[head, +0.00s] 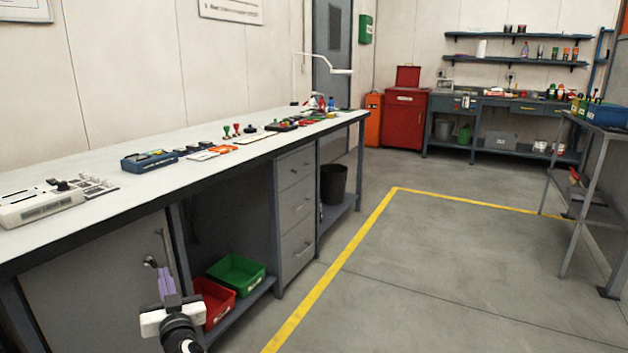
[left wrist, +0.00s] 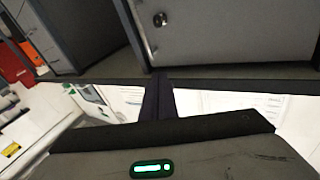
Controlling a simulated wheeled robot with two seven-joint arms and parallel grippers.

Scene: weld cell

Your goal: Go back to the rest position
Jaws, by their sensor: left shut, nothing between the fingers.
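My left gripper (head: 165,268) is at the lower left of the head view, in front of the workbench and below its top. Its fingers are shut with nothing between them. The shut fingers also show in the left wrist view (left wrist: 158,97), pointing at the grey cabinet front (left wrist: 225,45) with its round lock. My right gripper does not show in either view.
The long workbench (head: 120,200) carries several tools and a blue case (head: 149,160). A green bin (head: 237,274) and a red bin (head: 213,300) sit on its lower shelf near my gripper. The floor (head: 430,270) to the right is clear, up to a metal rack (head: 578,210).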

